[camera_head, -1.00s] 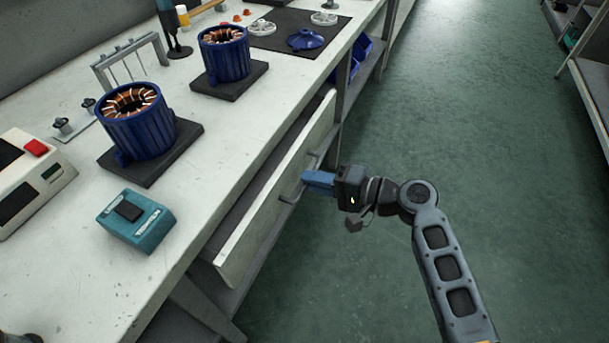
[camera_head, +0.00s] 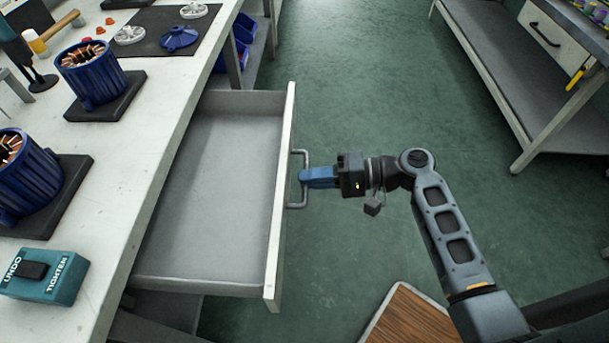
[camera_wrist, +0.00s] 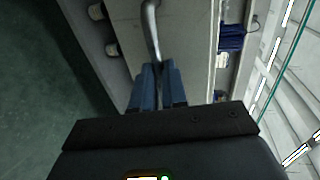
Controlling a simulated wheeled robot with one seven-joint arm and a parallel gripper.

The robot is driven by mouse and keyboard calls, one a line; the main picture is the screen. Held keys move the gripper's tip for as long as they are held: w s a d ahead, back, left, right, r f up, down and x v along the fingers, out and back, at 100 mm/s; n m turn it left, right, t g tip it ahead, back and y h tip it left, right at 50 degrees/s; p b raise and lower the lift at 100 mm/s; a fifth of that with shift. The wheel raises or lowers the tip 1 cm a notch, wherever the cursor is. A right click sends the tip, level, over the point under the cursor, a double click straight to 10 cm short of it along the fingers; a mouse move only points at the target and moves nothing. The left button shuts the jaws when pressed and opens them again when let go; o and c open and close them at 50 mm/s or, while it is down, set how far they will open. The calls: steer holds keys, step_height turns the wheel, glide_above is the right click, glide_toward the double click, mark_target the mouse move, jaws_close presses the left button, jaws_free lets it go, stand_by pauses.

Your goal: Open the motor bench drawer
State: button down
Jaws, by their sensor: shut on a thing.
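The motor bench drawer (camera_head: 215,180) stands far out from under the white bench top in the head view, and its grey inside looks empty. Its bar handle (camera_head: 305,196) is on the outer side of the white front panel (camera_head: 281,200). My gripper (camera_head: 306,178) is shut on the handle near its middle, coming from the right. In the wrist view the blue fingers (camera_wrist: 158,88) close around the lower visible end of the curved metal handle (camera_wrist: 151,30). The fingers hide the part of the handle between them.
The bench top (camera_head: 130,200) carries blue motor stators (camera_head: 92,75) on dark pads and a teal UNDO/TIGHTEN box (camera_head: 45,277). Green floor (camera_head: 370,90) is clear beyond the drawer. Another bench (camera_head: 520,85) stands at the upper right. A wooden-topped thing (camera_head: 410,318) is at the bottom.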

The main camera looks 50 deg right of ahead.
steer(key=c, duration=1.2)
jaws_free()
steer(key=shift+o, duration=0.2)
steer(key=v, duration=0.7)
steer(key=shift+s+d, duration=0.25)
steer(key=shift+s, duration=0.05)
